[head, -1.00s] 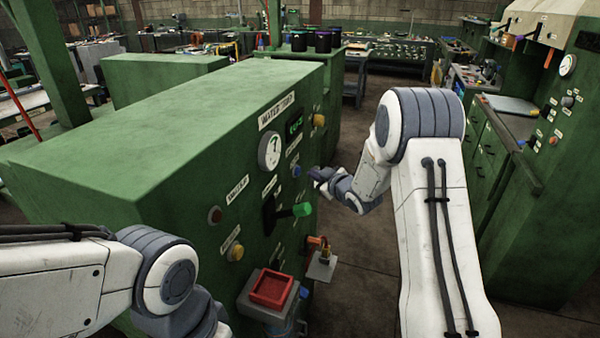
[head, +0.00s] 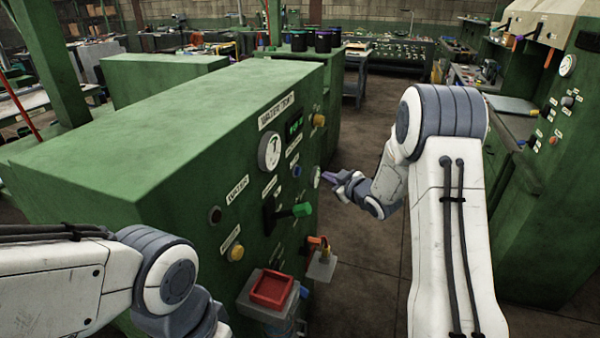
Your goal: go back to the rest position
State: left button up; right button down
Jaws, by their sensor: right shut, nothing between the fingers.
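My right gripper (head: 332,177) is shut and empty. It stands in the air just right of the front panel of the green machine (head: 150,130), apart from it, near a round pale knob or dial (head: 316,176). My right arm reaches in from the bottom right. My left arm comes in from the left at the bottom; its gripper is out of view below the frame.
The panel carries a gauge (head: 269,151), a lever with a green grip (head: 301,210), a yellow button (head: 236,253) and a red tray (head: 272,290) sticking out below. A green cabinet (head: 545,215) stands at right. The floor between (head: 375,260) is clear.

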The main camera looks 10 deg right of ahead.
jog(key=s+a+f+m+g+h, duration=0.1)
jog(key=s+a+m+g, duration=0.25)
jog(key=s, duration=0.65)
jog(key=s+a+f+m+g+h, duration=0.15)
jog(key=s+g, duration=0.25)
jog(key=s, duration=0.7)
jog(key=s+a+f+m+g+h, duration=0.1)
jog(key=s+a+m+g, duration=0.25)
jog(key=s, duration=0.65)
jog(key=s+a+r+n+g, duration=0.1)
jog(key=s+a+r+n, duration=0.2)
jog(key=s+a, duration=0.3)
jog(key=s+a+r+n+g+y, duration=0.1)
jog(key=s+a+r+n+g, duration=0.1)
jog(key=s+a+n, duration=0.3)
jog(key=shift+s+a+r, duration=0.4)
jog(key=shift+s+a, duration=0.65)
jog(key=shift+a, duration=0.05)
